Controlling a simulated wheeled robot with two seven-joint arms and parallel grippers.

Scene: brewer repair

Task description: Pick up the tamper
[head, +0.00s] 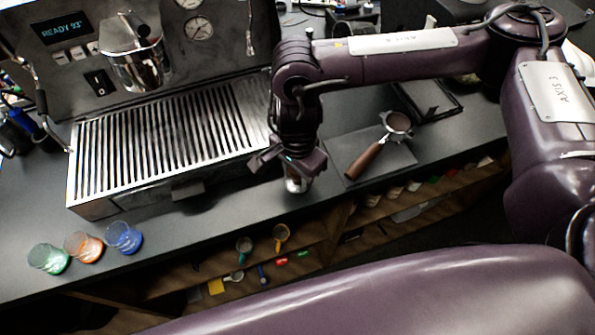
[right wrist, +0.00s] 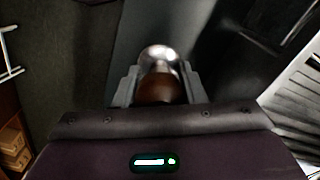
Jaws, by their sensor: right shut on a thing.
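The tamper (right wrist: 159,88) has a brown handle and a shiny metal part; in the right wrist view it sits between the two fingers of my right gripper (right wrist: 157,85). In the head view the same gripper (head: 296,172) is shut on the tamper, whose metal end (head: 297,185) shows below it near the counter's front edge. I cannot tell whether the tamper touches the counter. My left gripper is not in view.
The espresso machine's slatted drip tray (head: 170,135) is left of the gripper. A portafilter (head: 378,145) lies on a dark mat (head: 345,143) to the right. Green (head: 48,259), orange (head: 83,247) and blue (head: 123,238) glasses stand front left. Shelves (head: 325,235) lie below the counter.

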